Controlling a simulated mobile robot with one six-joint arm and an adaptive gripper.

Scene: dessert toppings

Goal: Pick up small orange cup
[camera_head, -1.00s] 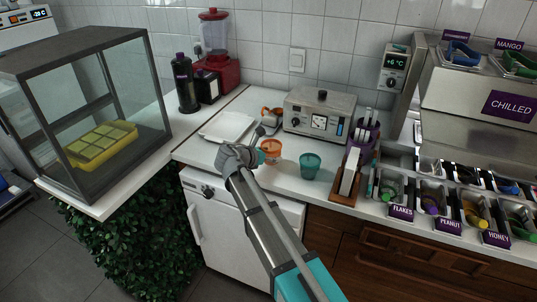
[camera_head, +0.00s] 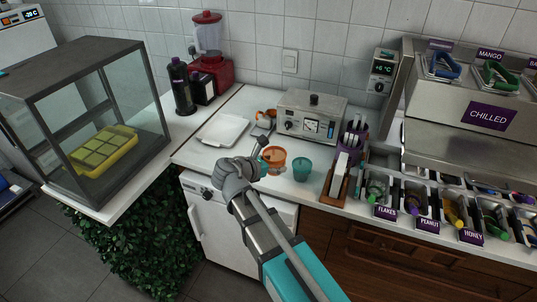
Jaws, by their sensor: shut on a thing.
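The small orange cup (camera_head: 277,154) is on the right side of my gripper (camera_head: 264,157), above the white counter and near the teal cup (camera_head: 302,171). It looks upright and seems slightly raised, but its base is hard to make out. My gripper reaches in from the front and is shut on the cup's left side. The wrist hides part of the contact between fingers and cup.
A white tray (camera_head: 223,130) lies to the left behind my gripper. A grey countertop machine (camera_head: 309,118) stands behind the cups. A wooden holder (camera_head: 338,180) stands right of the teal cup, beside topping bins. A glass case (camera_head: 82,110) stands at the left.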

